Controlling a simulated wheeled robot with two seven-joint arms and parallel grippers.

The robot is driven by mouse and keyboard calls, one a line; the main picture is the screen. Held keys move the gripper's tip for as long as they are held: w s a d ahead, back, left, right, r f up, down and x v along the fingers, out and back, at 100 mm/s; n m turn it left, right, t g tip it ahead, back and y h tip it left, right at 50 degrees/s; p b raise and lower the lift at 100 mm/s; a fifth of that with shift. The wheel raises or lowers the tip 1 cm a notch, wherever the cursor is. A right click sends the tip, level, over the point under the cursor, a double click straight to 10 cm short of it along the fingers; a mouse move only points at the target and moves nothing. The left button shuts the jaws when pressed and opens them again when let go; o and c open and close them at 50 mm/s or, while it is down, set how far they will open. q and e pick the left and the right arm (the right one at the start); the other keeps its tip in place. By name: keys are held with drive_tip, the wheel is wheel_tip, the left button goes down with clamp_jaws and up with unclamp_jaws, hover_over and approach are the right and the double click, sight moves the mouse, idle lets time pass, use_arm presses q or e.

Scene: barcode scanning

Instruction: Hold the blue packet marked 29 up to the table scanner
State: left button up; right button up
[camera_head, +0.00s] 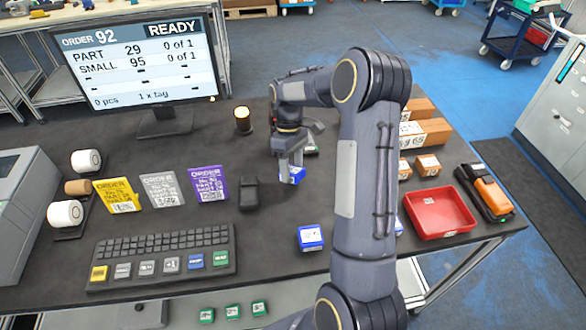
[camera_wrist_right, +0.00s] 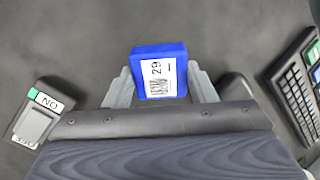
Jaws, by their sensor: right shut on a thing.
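My right gripper (camera_head: 292,172) is shut on a blue packet (camera_head: 298,176) and holds it above the middle of the table. In the right wrist view the packet (camera_wrist_right: 160,72) sits between the two fingers (camera_wrist_right: 160,92), its white label with 29 and a barcode facing the camera. A small black device (camera_head: 249,193), which looks like the table scanner, stands left of and nearer than the packet, apart from it. It seems to show partly behind the right finger in the wrist view. My left gripper is not in view.
Another blue packet (camera_head: 311,238) lies on the table near the front. A red tray (camera_head: 438,211), an orange-black handheld device (camera_head: 487,194) and brown boxes (camera_head: 425,131) are at right. The keyboard (camera_head: 160,257), order cards and screen (camera_head: 135,62) are at left. An ON/OFF-marked device (camera_wrist_right: 39,112) is near the gripper.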

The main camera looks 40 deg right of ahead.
idle(0.3)
drive_tip(key=s+a+r+p, duration=0.5)
drive_tip(key=s+a+r, duration=0.1)
drive_tip(key=s+r, duration=0.4)
drive_tip(key=shift+s, duration=0.7)
drive_tip(key=shift+a, duration=0.1)
drive_tip(key=shift+f, duration=0.1)
